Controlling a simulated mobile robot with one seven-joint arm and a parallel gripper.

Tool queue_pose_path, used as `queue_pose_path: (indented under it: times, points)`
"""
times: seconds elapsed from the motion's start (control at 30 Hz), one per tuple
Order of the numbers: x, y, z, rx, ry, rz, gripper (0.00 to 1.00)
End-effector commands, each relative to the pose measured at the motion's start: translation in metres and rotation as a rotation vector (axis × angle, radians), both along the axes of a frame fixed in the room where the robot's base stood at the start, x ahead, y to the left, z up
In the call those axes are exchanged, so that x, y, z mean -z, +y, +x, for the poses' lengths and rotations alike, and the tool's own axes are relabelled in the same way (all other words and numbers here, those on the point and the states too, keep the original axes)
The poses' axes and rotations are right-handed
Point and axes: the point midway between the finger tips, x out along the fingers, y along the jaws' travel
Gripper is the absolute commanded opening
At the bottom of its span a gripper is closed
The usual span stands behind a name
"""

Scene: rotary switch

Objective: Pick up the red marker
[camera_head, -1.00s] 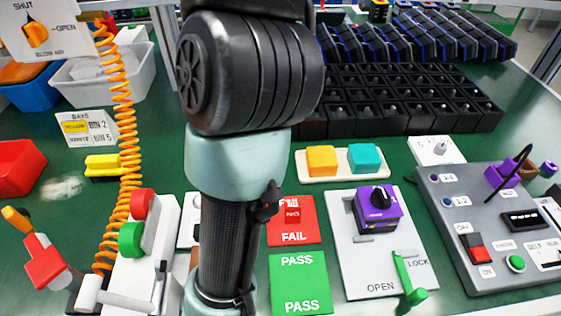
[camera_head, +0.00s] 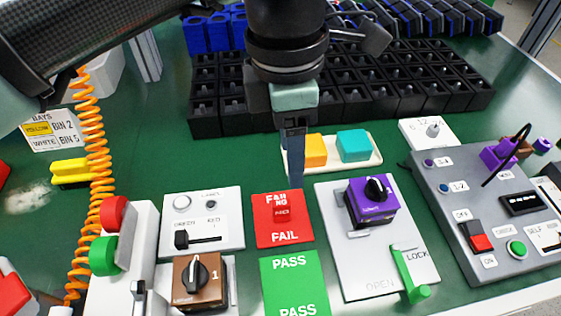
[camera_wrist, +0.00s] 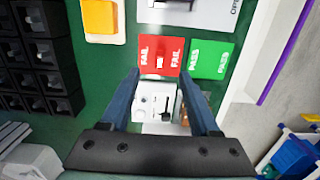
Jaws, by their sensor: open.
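The likely red marker is a small red block (camera_head: 282,213) with lettering on top, lying on the red FAIL card (camera_head: 277,238). In the wrist view the block (camera_wrist: 159,63) lies on the FAIL card (camera_wrist: 175,53), ahead of the fingertips. My gripper (camera_head: 297,184) points down above the table, just behind the card in the head view, with the fingers seen nearly edge-on. In the wrist view my gripper (camera_wrist: 158,75) has its two blue fingers spread wide with nothing held between them. How high the fingertips are is hard to tell.
A green PASS card (camera_head: 294,285) adjoins the FAIL card. A white switch panel (camera_head: 203,218) and brown rotary switch (camera_head: 199,280) stand left; a purple rotary switch (camera_head: 371,202) stands right. A tray with orange and teal blocks (camera_head: 375,161) and black bins (camera_head: 440,92) lie behind.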

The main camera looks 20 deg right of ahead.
Motion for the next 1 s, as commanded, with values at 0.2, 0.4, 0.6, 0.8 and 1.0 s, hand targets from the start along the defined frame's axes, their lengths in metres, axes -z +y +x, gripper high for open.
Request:
queue_pose_path:
  times: [0.2,0.4,0.6,0.8,1.0]
  points:
    - [0.03,0.017,0.004,-0.011,-0.004,0.064,0.62]
    - [0.066,0.016,0.003,-0.01,-0.004,0.06,0.62]
    - [0.08,0.015,0.003,-0.01,-0.005,0.059,0.62]
    - [0.098,0.013,0.003,-0.01,-0.004,0.058,0.62]
    - [0.127,0.011,0.002,-0.009,-0.004,0.057,0.62]
